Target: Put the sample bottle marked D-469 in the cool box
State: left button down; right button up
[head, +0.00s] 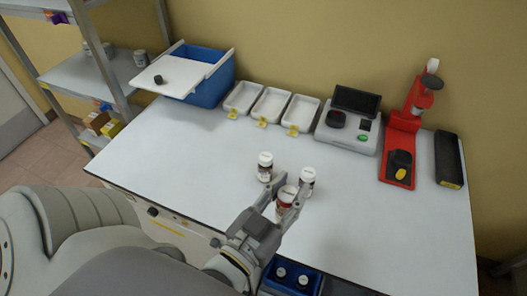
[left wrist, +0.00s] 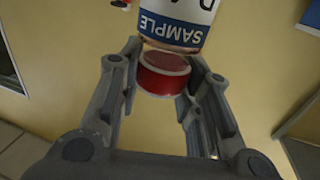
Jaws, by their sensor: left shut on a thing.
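My left gripper (head: 291,197) is over the front of the white table, shut on a white-capped bottle (head: 285,205) with a reddish-brown body. In the left wrist view, a red band or disc (left wrist: 163,78) shows between the fingers (left wrist: 160,85). A blue and white label (left wrist: 172,25) reading "SAMPLE" upside down is above it; its code is cut off, with only a "D" clear. Two other white-capped bottles, one on the left (head: 265,167) and one on the right (head: 307,180), stand close by; their codes are unreadable. The blue cool box (head: 212,92) is at the back left. My right gripper is out of view.
The white lid (head: 180,79) sits askew on the cool box, with a dark knob on it. Three white trays (head: 271,104), a grey device (head: 348,134) and a red stand (head: 402,135) line the back. A blue crate (head: 268,284) with capped bottles is below the front edge. The table's left is clear.

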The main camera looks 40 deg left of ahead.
pick_arm(q)
jog(key=w+a+f+b, duration=0.3)
jog(key=w+a+f, duration=0.5)
jog(key=f, duration=0.4)
jog(key=shift+w+a+f+b, duration=0.25)
jog(key=shift+w+f+b, duration=0.1)
jog(key=shift+w, duration=0.55)
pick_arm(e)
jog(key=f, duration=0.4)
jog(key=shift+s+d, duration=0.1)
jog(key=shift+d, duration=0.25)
pick_arm(q)
jog(key=shift+f, duration=0.15)
jog(key=c, duration=1)
grip_release()
jog(key=shift+c, duration=0.2)
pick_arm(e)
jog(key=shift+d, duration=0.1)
